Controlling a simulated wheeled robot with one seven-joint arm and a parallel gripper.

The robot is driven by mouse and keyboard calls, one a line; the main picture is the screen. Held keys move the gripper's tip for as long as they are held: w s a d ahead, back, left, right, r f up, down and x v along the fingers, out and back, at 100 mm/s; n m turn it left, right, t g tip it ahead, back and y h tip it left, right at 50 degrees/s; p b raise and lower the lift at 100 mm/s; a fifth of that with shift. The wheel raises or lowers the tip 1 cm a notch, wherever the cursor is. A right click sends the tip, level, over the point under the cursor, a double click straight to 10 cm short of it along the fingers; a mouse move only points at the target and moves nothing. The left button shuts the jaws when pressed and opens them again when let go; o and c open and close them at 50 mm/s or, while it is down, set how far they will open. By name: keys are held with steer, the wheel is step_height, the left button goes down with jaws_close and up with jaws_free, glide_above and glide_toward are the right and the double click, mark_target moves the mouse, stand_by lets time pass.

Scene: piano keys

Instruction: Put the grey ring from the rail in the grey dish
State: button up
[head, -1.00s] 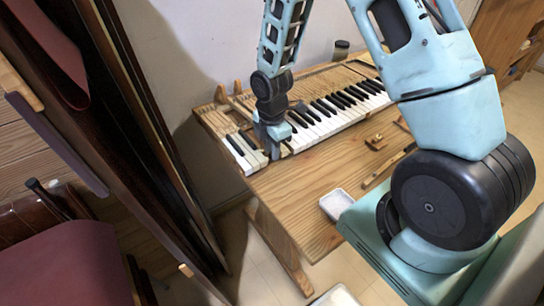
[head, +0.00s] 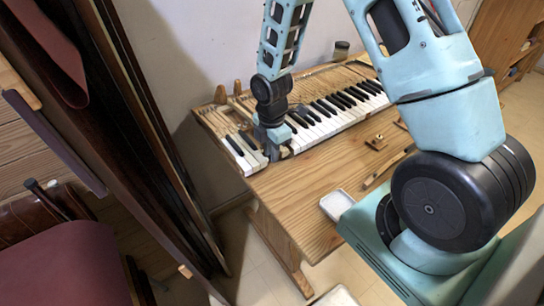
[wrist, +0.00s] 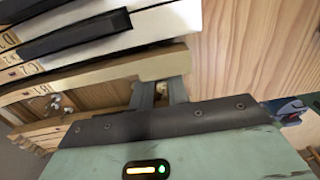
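My gripper (head: 273,151) is down at the front of the keyboard, near its left end, in the head view. In the wrist view, its two fingers (wrist: 162,92) show close together against the end of a pale wooden strip or key. Whether they hold anything is unclear. A pale, shallow rectangular dish (head: 337,204) stands at the near edge of the wooden table, right of and nearer than my gripper. I cannot make out a grey ring or identify the rail in either view.
The piano keyboard (head: 330,112) runs along the wooden table (head: 300,195). Small wooden pieces (head: 377,142) lie right of my gripper. A dark jar (head: 341,50) stands behind the keys. Bare tabletop lies between my gripper and the dish. Small shiny metal parts (wrist: 55,104) show in the wrist view.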

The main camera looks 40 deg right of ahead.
steer(key=shift+r+p, duration=0.25)
steer(key=shift+p, duration=0.05)
steer(key=shift+r+p, duration=1.15)
steer(key=shift+r, duration=0.05)
steer(key=shift+r, duration=0.2)
step_height(320, 180, up, 6)
steer(key=p, duration=0.5)
steer(key=shift+f+p, duration=0.1)
steer(key=shift+p, duration=0.3)
